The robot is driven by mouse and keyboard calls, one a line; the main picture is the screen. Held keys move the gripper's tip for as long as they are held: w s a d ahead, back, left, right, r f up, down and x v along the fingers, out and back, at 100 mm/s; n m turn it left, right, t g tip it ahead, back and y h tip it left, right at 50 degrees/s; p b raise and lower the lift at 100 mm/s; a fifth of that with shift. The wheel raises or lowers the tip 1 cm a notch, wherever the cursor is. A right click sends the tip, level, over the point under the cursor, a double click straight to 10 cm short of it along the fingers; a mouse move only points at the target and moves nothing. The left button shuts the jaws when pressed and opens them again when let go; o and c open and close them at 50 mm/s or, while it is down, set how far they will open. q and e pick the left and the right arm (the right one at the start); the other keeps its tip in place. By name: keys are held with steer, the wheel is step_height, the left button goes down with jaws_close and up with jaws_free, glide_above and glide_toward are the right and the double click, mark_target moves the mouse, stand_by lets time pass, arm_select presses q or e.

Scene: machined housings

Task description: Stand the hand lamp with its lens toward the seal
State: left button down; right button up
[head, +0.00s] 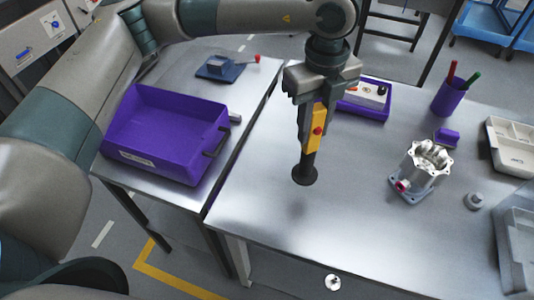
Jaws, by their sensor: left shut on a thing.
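The hand lamp (315,138) has a yellow body with a red button, a dark stem and a round black base. My left gripper (312,100) is shut on its upper part and holds it upright over the table. A faint shadow shows below the base, so it seems slightly above the top. I cannot make out which way the lens faces. The machined housing (428,160) stands to the right on a blue-grey plate. A pink-red round part (402,186), perhaps the seal, shows on its lower left side. My right gripper is out of view.
A purple bin (165,107) is on the left table, with a blue fixture (218,68) behind it. A purple tray with a control box (368,92) and a pen cup (448,97) stand at the back. Grey trays line the right edge. The front middle table is clear.

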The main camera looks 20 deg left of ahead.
arm_select(q)
steer(key=a+f+p, duration=0.4)
steer(key=a+f, duration=0.1)
steer(key=a, duration=0.4)
steer(key=shift+s+a+f, duration=0.25)
steer(key=shift+a+f, duration=0.05)
steer(key=shift+f, duration=0.05)
step_height(320, 180, down, 4)
steer(key=p, duration=0.2)
steer(key=shift+p, duration=0.35)
